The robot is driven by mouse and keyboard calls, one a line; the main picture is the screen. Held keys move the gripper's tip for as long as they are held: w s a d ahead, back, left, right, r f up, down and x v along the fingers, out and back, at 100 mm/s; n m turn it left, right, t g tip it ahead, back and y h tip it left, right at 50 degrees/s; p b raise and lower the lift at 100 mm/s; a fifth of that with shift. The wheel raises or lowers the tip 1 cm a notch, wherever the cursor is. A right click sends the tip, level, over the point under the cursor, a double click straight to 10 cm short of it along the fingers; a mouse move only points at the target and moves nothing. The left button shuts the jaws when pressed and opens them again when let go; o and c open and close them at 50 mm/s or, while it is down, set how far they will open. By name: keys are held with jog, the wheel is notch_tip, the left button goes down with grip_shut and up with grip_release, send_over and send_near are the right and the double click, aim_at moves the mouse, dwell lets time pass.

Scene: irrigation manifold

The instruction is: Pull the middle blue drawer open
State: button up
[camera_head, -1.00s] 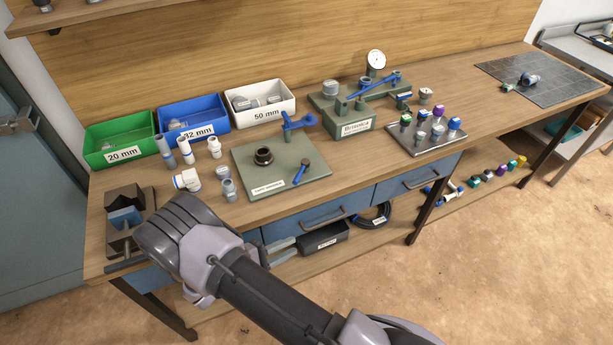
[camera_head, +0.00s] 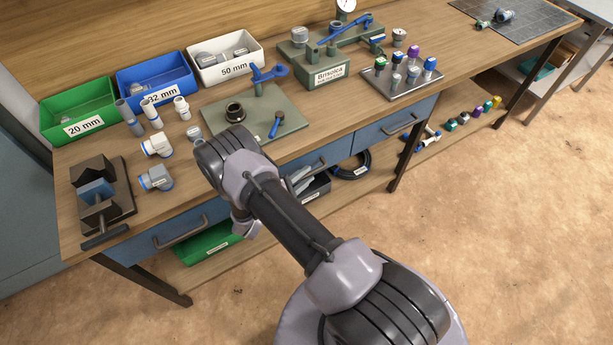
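The middle blue drawer (camera_head: 331,155) is in the bench front, between the left and right drawers. It looks flush with the bench front. My arm covers its left part, and only the right part of its dark bar handle shows. My arm reaches up from the bottom right, and its bend stands in front of the bench edge, left of this drawer. My gripper is not clearly visible; the arm hides it. Two pale grey bars show beside the arm below the drawer, and I cannot tell what they belong to.
The left drawer (camera_head: 165,239) and right drawer (camera_head: 385,131) look shut. A dark vise (camera_head: 122,203), grey fittings and a green plate (camera_head: 282,106) sit on the bench. A green bin (camera_head: 205,243) and black hose (camera_head: 360,166) lie on the shelf below. The floor in front is clear.

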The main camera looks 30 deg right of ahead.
jog(key=shift+w+d+f, duration=0.1)
jog(key=shift+w+d, duration=0.05)
jog(key=shift+d, duration=0.2)
grip_shut()
dwell(1.2)
